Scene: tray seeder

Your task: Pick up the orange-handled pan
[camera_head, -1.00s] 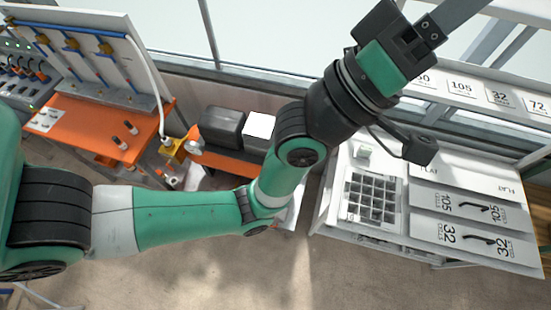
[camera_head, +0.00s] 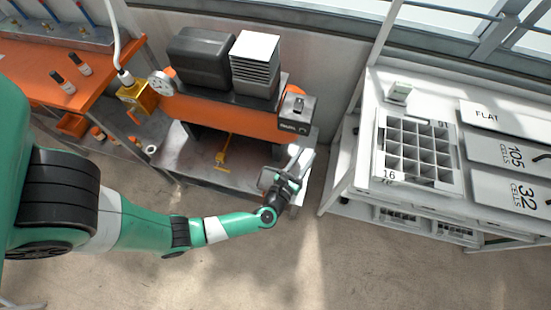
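I cannot clearly make out an orange-handled pan. A small yellow-orange piece with a thin stem (camera_head: 223,154) stands on the grey metal base under the orange machine; I cannot tell whether it is a handle. My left gripper (camera_head: 301,158) is at the right end of this base, in front of the machine's right end and to the right of the yellow-orange piece, apart from it. Its light fingers are small and blend with pale surfaces behind, so their opening is unclear. My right gripper is out of view.
An orange bench (camera_head: 25,58) with small bottles is at left. A white table (camera_head: 368,165) with a celled tray (camera_head: 378,140) is at right. Floor in front is clear.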

